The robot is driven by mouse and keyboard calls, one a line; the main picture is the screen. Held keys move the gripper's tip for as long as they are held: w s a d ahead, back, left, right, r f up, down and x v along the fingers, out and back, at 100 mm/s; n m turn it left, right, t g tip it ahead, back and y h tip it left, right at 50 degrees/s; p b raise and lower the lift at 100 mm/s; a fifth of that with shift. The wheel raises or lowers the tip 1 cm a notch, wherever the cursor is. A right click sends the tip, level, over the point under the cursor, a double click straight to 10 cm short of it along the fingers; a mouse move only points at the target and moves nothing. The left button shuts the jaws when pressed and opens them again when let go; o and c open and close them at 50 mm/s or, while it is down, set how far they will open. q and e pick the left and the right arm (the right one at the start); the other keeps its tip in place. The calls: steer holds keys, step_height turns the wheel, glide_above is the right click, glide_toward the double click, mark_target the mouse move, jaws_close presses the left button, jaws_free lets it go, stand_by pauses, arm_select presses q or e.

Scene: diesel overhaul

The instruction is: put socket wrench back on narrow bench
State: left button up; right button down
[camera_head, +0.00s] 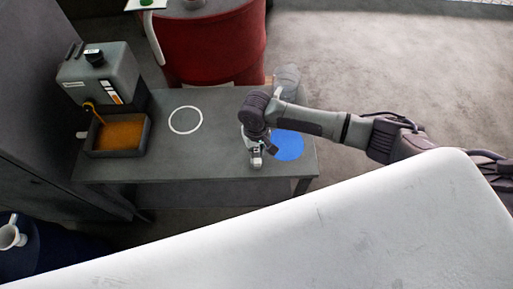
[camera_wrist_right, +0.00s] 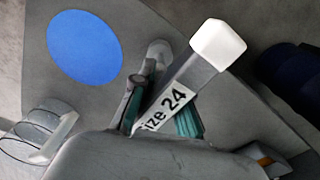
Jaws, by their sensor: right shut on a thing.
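The narrow bench (camera_head: 215,160) is the dark grey table in the head view, with a blue disc marking (camera_head: 290,147) near its right end. My right gripper (camera_head: 256,155) is over the right part of the bench, just left of the blue disc. In the right wrist view it is shut on the socket wrench (camera_wrist_right: 184,86), a grey bar with a white squared end and a label reading "ize 24". The wrench hides part of one finger. I cannot tell whether the wrench touches the bench top. The blue disc also shows in the right wrist view (camera_wrist_right: 85,47). My left gripper is not in view.
A grey machine (camera_head: 100,75) with an orange-filled tray (camera_head: 120,135) stands at the bench's left end. A white ring (camera_head: 186,120) marks clear bench top in the middle. A clear container (camera_head: 287,78) is at the back right corner. A red drum (camera_head: 212,45) stands behind.

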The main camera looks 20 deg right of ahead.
steer(key=shift+f, duration=0.4)
steer(key=c, duration=1.1)
jaws_free()
steer(key=shift+o, duration=0.3)
steer(key=o, duration=0.5)
steer(key=shift+r, duration=0.1)
step_height(320, 180, up, 6)
steer(key=p, duration=0.6)
steer(key=shift+p, duration=0.3)
steer(key=shift+r+p, duration=0.95)
steer(key=shift+r, duration=0.45)
